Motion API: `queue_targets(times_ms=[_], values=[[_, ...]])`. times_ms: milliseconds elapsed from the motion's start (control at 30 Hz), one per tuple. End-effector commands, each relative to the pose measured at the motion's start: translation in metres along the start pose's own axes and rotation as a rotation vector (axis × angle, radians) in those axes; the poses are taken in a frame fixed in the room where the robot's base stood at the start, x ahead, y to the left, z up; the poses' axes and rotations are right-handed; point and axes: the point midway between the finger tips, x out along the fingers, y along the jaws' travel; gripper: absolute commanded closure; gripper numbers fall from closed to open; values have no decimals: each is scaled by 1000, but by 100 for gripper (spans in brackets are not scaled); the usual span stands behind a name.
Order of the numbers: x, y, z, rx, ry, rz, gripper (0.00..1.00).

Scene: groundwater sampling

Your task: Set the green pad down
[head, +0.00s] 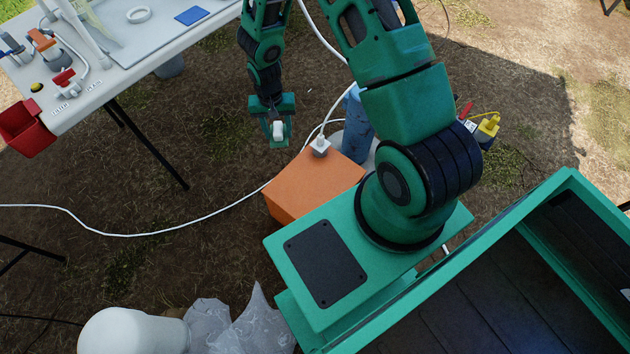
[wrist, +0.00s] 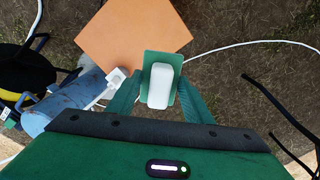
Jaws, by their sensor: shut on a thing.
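My gripper (head: 275,122) hangs in the air to the left of the orange box's top in the head view. It is shut on the green pad (head: 278,143), a small flat green rectangle with a rounded white block on its face. In the wrist view the pad (wrist: 161,55) sits between the two green fingers of my gripper (wrist: 160,95). The pad shows clear of any surface in both views. The fingers hide parts of its sides.
An orange box (head: 312,185) stands on the ground below, with a white plug and cable on top. A blue cylinder (head: 355,125) is beside it. A white table (head: 105,78) with tools, a blue pad (head: 191,16) and a red bin (head: 27,128) is at left. Brown ground lies between.

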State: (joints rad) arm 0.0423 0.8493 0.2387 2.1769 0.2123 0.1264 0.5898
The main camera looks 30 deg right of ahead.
Motion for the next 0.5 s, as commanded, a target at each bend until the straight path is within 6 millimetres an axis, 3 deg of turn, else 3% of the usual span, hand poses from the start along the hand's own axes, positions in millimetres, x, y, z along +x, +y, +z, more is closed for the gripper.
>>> queue_targets(times_ms=[33, 200, 400, 500], values=[[22, 0, 17, 59, -10, 6, 82], [80, -1, 64, 285, -6, 8, 82], [134, 2, 123, 531, -10, -2, 82], [152, 4, 146, 627, -14, -10, 82]])
